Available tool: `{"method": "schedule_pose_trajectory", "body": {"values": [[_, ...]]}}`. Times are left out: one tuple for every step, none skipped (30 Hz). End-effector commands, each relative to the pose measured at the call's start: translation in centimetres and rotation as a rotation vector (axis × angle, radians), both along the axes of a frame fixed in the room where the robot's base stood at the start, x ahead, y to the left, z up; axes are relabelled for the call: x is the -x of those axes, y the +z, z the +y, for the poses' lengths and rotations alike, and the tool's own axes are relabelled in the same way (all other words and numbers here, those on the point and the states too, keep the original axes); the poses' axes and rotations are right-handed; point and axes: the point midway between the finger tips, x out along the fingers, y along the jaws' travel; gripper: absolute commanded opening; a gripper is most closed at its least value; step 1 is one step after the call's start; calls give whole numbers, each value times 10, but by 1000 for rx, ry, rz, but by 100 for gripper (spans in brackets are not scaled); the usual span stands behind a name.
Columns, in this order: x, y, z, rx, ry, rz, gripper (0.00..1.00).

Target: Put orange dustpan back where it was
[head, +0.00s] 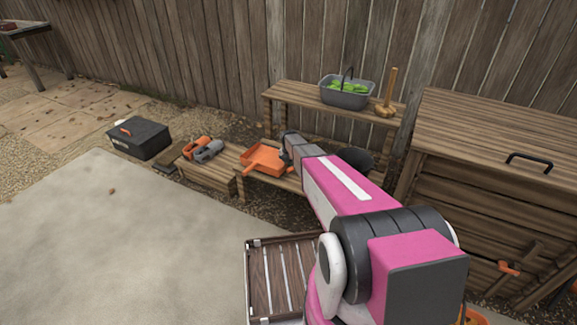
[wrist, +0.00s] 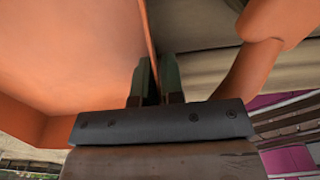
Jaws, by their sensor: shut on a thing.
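The orange dustpan (head: 266,156) is at the low front step of the wooden bench in the head view, its handle pointing to the lower left. I cannot tell if it rests on the wood or hangs just above it. My gripper (wrist: 155,80) is shut on the dustpan's thin side wall in the wrist view. The dustpan's orange pan (wrist: 70,60) fills the left of that view, and its handle rises on the right. In the head view my arm hides part of the step and the fingertips.
A low wooden step (head: 205,173) holds orange and grey tools at left. A black toolbox (head: 139,138) stands on the ground beyond. The upper shelf (head: 290,95) carries a grey basket (head: 347,92) and a wooden-handled tool (head: 387,95). A wooden cabinet (head: 490,130) stands right. Paving at left is clear.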

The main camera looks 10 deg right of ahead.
Motion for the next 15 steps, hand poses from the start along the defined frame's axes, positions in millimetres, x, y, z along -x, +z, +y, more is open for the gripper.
{"method": "schedule_pose_trajectory", "body": {"values": [[0,-3,0,-1,0,-1,0],[0,-3,0,0,0,-1,0],[0,-3,0,0,0,-1,0],[0,-2,0,0,0,-1,0],[0,-2,0,0,0,-1,0],[0,-2,0,0,0,-1,0],[0,-2,0,0,0,-1,0],[0,-2,0,0,-1,-1,0],[0,-3,0,-1,0,-1,0],[0,-4,0,-1,0,-1,0],[0,-5,0,-1,0,-1,0],[0,-6,0,-1,0,-1,0],[0,-7,0,-1,0,-1,0],[0,-7,0,-1,0,-1,0],[0,-9,0,-1,0,-1,0]]}}
